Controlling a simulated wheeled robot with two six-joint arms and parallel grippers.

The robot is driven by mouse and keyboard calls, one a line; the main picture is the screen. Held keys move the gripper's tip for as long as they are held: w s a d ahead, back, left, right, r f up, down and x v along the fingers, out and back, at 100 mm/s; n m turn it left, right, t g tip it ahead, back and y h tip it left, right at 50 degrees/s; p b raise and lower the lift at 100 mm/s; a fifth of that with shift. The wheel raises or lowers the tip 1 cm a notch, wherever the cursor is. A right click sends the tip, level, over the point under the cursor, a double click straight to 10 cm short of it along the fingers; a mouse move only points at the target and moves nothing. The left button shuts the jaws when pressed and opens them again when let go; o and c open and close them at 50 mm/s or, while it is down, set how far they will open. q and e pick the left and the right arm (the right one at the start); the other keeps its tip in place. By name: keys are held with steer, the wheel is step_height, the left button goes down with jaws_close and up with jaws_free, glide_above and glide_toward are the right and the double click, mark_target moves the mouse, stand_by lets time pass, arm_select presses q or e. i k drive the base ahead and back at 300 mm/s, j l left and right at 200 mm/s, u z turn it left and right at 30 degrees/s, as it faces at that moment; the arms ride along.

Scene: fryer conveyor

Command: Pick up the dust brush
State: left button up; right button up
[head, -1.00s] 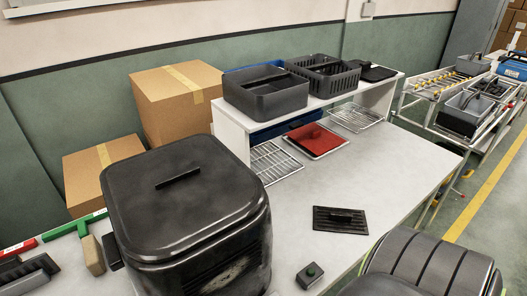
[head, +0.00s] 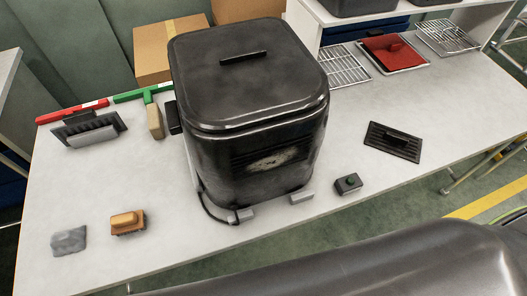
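I cannot tell for certain which item is the dust brush. An orange-brown block with a raised grip and a darker underside, brush-like (head: 127,222), lies at the table's front left. A tan upright block (head: 154,121) stands beside the fryer's left side, below a green bar. A dark tray-like piece with a grey block along its front (head: 92,132) lies at the left back. Neither of my grippers is in view.
A large black lidded fryer (head: 250,110) stands mid-table. The table's (head: 190,240) front left is mostly clear.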

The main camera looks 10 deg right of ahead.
mark_target(124, 224)
steer(key=u, duration=1.2)
